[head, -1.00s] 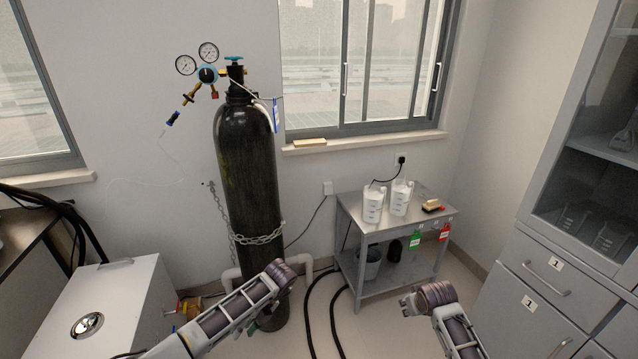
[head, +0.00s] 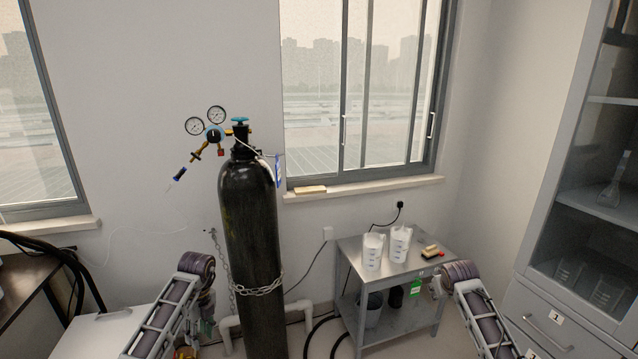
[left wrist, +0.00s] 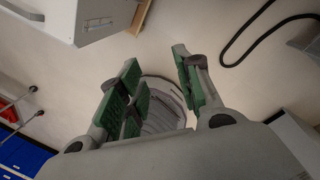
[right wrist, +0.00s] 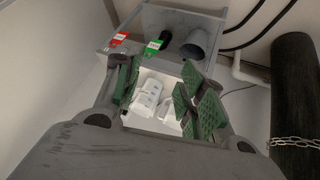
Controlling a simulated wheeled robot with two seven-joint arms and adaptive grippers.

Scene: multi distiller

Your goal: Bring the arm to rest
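My left arm (head: 174,302) comes in at the lower left of the head view, left of the black gas cylinder. Its gripper is largely hidden there. In the left wrist view my left gripper (left wrist: 165,88) has its green-padded fingers apart, with nothing held between them. My right arm (head: 476,300) comes in at the lower right of the head view, beside the steel cart. In the right wrist view my right gripper (right wrist: 160,88) has its fingers apart. White beakers (right wrist: 148,95) show beyond the gap, not gripped.
The gas cylinder (head: 250,230) with gauges stands chained near the wall. The steel cart (head: 345,260) carries two white beakers and a small block. A grey cabinet (head: 545,325) stands at right, and a white box (head: 85,335) at lower left. Floor shows between the arms.

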